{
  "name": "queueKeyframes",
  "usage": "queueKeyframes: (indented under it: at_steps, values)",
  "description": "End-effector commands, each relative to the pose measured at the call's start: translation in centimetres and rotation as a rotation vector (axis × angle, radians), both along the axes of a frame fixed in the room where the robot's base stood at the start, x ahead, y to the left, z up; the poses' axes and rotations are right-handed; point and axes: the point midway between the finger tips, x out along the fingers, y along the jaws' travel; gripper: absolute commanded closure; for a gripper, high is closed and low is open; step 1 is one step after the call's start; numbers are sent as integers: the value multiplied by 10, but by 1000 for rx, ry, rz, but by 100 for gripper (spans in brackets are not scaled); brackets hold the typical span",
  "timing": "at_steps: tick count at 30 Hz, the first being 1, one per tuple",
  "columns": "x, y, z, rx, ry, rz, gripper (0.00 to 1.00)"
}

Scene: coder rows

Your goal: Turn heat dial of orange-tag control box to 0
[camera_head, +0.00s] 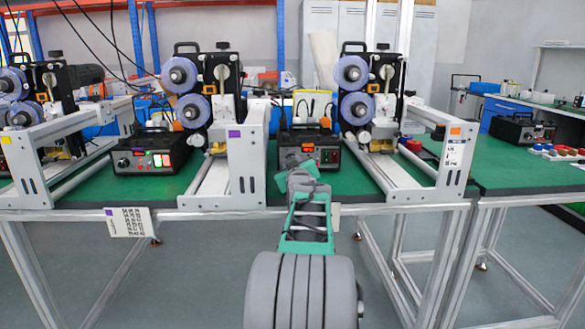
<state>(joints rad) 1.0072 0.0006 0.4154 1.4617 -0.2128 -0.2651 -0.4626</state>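A black control box (325,137) with a small orange mark on its front stands on the green bench mat in the middle, left of the frame that bears an orange tag (455,131). The heat dial cannot be made out. The fingers are too small and overlapped to show whether they are open, or whether they touch the box.
Coder machines with purple rolls (352,73) stand behind. A further black box (522,130) is on the right bench. The metal bench edge (400,208) runs across below.

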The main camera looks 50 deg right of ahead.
Motion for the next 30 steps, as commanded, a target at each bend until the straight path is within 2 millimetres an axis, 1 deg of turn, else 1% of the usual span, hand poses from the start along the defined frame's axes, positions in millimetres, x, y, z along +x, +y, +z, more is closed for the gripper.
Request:
queueKeyframes:
  at_steps: [16,17,24,30]
  values:
    - [0,0,0,-21,24,0,100]
    - [0,0,0,-21,24,-1,73]
    - [0,0,0,-21,23,0,53]
    - [0,0,0,-21,23,0,52]
